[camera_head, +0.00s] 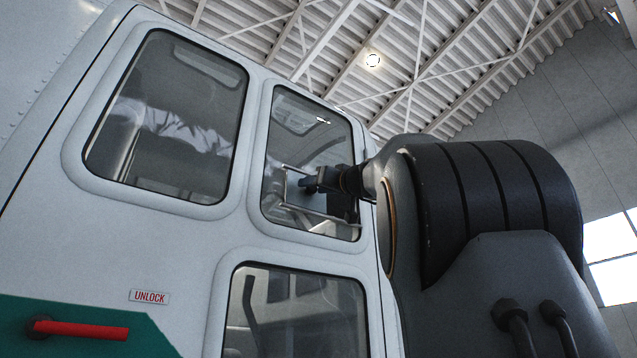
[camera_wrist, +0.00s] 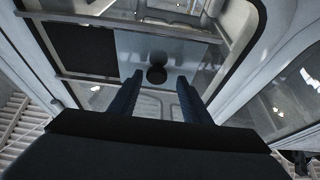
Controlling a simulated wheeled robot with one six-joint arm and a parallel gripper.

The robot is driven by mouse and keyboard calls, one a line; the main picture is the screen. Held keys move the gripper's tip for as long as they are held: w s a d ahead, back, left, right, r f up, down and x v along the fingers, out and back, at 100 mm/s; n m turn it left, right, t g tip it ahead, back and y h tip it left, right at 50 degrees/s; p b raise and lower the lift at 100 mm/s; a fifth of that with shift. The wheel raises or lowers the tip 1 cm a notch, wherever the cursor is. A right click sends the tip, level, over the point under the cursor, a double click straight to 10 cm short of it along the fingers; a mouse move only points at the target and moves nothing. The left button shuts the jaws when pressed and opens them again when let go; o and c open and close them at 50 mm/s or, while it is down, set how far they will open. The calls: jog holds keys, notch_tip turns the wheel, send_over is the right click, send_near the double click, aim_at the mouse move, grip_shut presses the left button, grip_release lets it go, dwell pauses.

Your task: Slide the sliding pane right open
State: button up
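The sliding pane (camera_head: 296,193) is a small clear pane between two rails in the upper right window of the white helicopter door. In the wrist view, the clear pane (camera_wrist: 205,72) carries a round black knob (camera_wrist: 157,76) beneath a metal rail. My gripper (camera_wrist: 160,85) has its two dark fingers apart, one on each side of the knob in this view. The knob appears ahead of or between the fingertips; I cannot tell whether they touch it. In the head view my gripper (camera_head: 308,184) is at the pane, and my arm hides the window's right edge.
A dark square (camera_wrist: 85,50) lies beside the knob under the rail. The window frame (camera_wrist: 243,60) curves close on the right. Another door window (camera_head: 170,120) is at left, a lower one (camera_head: 295,315) below. A red handle (camera_head: 80,329) is at lower left.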

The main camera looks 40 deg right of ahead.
jog(key=b+v, duration=0.5)
jog(key=v, duration=0.3)
jog(key=shift+r, duration=0.1)
dwell(0.5)
